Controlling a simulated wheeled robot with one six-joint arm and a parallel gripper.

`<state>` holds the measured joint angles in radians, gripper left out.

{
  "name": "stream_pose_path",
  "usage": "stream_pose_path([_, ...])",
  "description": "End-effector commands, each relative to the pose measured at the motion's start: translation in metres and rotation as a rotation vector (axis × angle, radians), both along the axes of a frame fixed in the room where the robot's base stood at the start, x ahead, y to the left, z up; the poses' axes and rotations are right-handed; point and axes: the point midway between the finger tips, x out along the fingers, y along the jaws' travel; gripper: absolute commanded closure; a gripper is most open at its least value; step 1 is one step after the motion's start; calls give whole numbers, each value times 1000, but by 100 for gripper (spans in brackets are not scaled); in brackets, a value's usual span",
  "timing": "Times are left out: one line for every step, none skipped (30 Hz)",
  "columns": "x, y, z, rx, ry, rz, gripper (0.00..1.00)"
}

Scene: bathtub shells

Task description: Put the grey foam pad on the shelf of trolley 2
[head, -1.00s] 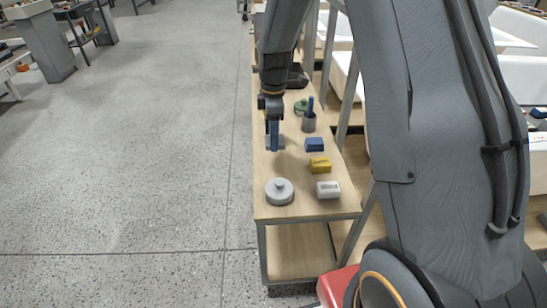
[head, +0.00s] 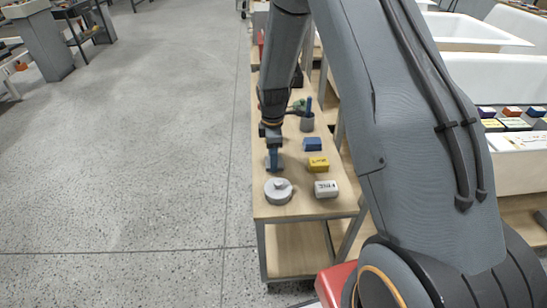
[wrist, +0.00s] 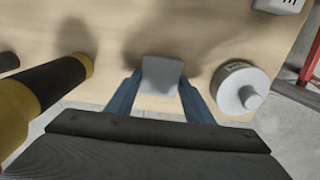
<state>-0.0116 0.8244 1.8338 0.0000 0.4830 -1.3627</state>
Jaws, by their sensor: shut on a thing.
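My gripper (head: 274,164) is over the near left part of a wooden bench (head: 287,207). It points down, and its blue fingers are shut on the grey foam pad. In the wrist view the pad (wrist: 162,75) is a small grey block between the two fingertips of my gripper (wrist: 161,92). In the head view the fingers mostly hide the pad. I cannot tell how far it is above the wood. I cannot make out which piece of furniture is trolley 2.
A grey round lidded pot (head: 278,190) is close on the near side of my gripper. A white block (head: 326,189), a yellow block (head: 318,164), a blue block (head: 312,144) and a dark cup (head: 307,123) stand to the right. White tubs (head: 480,30) are beyond.

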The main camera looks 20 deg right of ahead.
Motion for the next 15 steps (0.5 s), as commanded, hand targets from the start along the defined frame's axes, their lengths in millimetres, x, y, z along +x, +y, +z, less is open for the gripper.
stream_pose_path([0,0,0,0,0,0,73])
stream_pose_path([0,0,-1,0,1,0,73])
stream_pose_path([0,0,-2,0,1,0,73])
stream_pose_path([0,0,-3,0,1,0,73])
stream_pose_path([0,0,-4,0,1,0,73])
stream_pose_path([0,0,-3,0,0,0,48])
stream_pose_path([0,0,-3,0,0,0,43])
stream_pose_path([0,0,-3,0,0,0,37])
stream_pose_path([0,0,-3,0,0,0,34])
stream_pose_path([0,0,-3,0,0,0,34])
stream_pose_path([0,0,-3,0,0,0,34])
stream_pose_path([0,0,-3,0,0,0,34])
stream_pose_path([0,0,-3,0,0,0,34])
stream_pose_path([0,0,-3,0,0,0,34])
stream_pose_path([0,0,-3,0,0,0,34])
